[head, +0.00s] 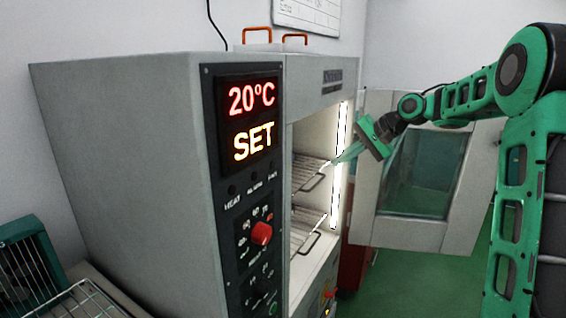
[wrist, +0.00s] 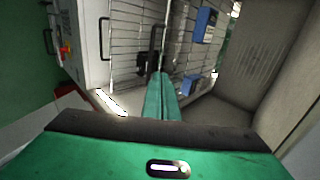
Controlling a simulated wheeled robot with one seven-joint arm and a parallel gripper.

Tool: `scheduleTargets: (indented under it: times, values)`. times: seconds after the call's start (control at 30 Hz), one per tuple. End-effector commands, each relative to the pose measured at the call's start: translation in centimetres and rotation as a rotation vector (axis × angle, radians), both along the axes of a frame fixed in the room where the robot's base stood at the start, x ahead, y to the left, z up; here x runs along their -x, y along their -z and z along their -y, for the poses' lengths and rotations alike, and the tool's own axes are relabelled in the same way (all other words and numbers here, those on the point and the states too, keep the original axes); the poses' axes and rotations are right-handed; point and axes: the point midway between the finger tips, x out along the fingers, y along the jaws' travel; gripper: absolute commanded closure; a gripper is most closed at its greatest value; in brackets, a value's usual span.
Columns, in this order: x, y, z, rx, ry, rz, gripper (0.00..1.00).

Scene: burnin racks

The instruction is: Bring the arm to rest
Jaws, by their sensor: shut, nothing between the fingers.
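My gripper (head: 337,160) is at the open front of the burn-in oven (head: 130,150), at about the height of the upper wire rack (head: 308,172). In the wrist view its two green fingers (wrist: 159,76) are together, with nothing between them. They point towards the wire rack (wrist: 120,45) and a dark handle in front of the tips. I cannot tell whether the fingertips touch the rack. My green arm reaches in from the right in the head view.
The oven door (head: 415,225) with its window stands open beneath my arm. A lower rack (head: 303,228) is inside the lit chamber. Blue blocks (wrist: 205,24) lie on a rack in the wrist view. The display (head: 252,120) reads 20°C SET. A green unit (head: 30,262) stands lower left.

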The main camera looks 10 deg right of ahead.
Motion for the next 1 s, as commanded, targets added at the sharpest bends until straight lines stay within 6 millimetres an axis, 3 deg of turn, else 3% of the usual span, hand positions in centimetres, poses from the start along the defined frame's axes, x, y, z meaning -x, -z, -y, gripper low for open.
scheduleTargets:
  times: [0.17,0.37,0.57,0.73,0.9,1.0]
  values:
    - [2.4,0.7,0.2,0.096,0.002,-0.016,1.00]
    - [9.9,3.0,2.7,0.313,0.007,-0.084,1.00]
    - [19.8,5.3,5.3,0.490,-0.013,-0.186,1.00]
    - [29.4,7.6,6.9,0.589,-0.048,-0.291,1.00]
    - [38.8,10.1,7.6,0.638,-0.099,-0.395,1.00]
    - [42.9,11.4,7.6,0.647,-0.128,-0.442,1.00]
